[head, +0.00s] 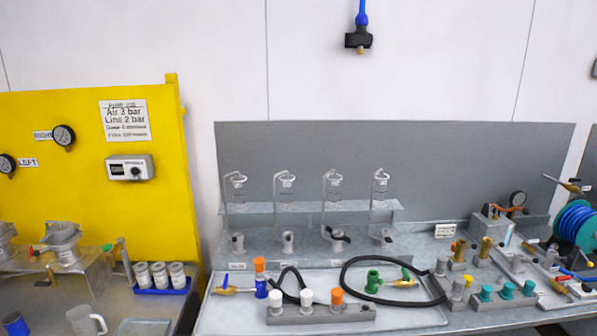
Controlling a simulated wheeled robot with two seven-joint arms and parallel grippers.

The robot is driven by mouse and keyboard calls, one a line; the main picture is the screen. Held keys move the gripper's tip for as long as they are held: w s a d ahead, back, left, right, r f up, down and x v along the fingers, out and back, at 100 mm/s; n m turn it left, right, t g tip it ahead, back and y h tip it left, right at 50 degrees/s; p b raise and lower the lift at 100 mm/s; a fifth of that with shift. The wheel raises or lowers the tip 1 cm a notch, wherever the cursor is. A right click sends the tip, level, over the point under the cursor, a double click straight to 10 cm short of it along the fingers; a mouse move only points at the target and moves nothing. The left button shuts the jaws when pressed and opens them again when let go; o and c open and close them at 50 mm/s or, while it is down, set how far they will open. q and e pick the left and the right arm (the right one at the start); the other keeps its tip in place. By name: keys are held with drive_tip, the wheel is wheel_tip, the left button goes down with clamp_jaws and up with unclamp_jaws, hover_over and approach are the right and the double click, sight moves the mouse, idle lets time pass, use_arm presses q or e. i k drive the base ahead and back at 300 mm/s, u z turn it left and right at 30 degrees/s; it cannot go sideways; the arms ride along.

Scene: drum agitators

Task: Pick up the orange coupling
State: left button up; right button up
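Two orange parts stand at the front of the grey bench in the head view. Another orange piece (337,296) sits at the right part of a low grey block (320,314), beside two white-topped pieces (306,296). I cannot tell which of the two is the coupling. Neither of my grippers is in view, and nothing holds either orange part.
A black hose loop (347,274) lies behind the block, around a green fitting (373,281). A brass-ended fitting (228,290) lies left of the blue cylinder. Teal-topped pieces (507,290) stand to the right. A yellow panel (90,180) stands at left. A blue-hosed tool (359,39) hangs above.

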sight(259, 262)
drive_tip(key=z, duration=0.35)
drive_tip(key=i, duration=1.3)
drive_tip(key=u, duration=0.4)
drive_tip(key=k, duration=0.5)
drive_tip(key=u, duration=0.05)
